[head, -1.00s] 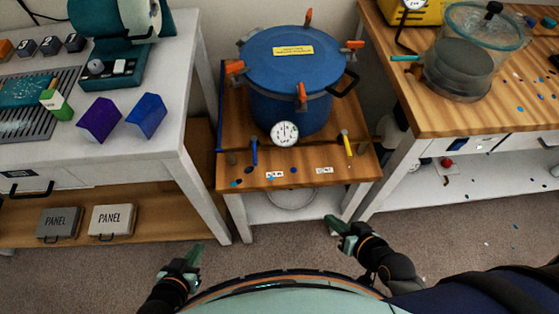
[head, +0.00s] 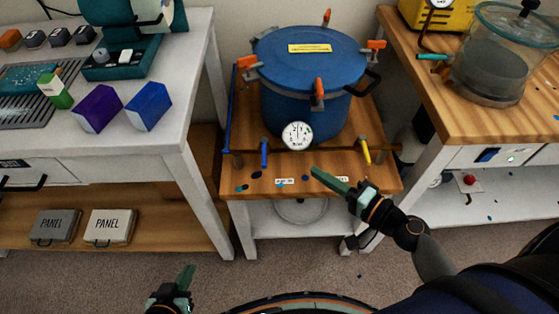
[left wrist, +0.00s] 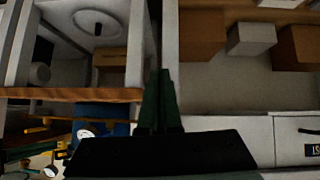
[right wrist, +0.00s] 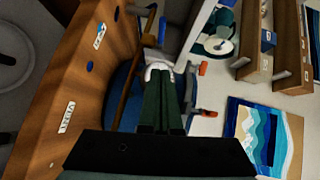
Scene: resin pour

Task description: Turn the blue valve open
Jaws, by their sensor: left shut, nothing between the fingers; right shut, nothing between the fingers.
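The blue valve (head: 264,153) sits at the front left of the wooden stand, left of the round gauge (head: 297,136). Its handle hangs toward the front edge. The blue valve also shows in the right wrist view (right wrist: 162,30), above the gauge (right wrist: 158,72). The blue pressure pot (head: 305,105) stands behind it, lid on. My right gripper (head: 316,172) is shut and empty, over the stand's front, right of the blue valve and apart from it. My left gripper (head: 187,272) is shut and empty, low over the floor in front of the left table.
A yellow valve (head: 364,150) is at the stand's front right. Orange clamps (head: 377,44) stick out around the pot lid. The white left table (head: 190,130) and wooden right table (head: 440,110) flank the stand. The carpet in front is open.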

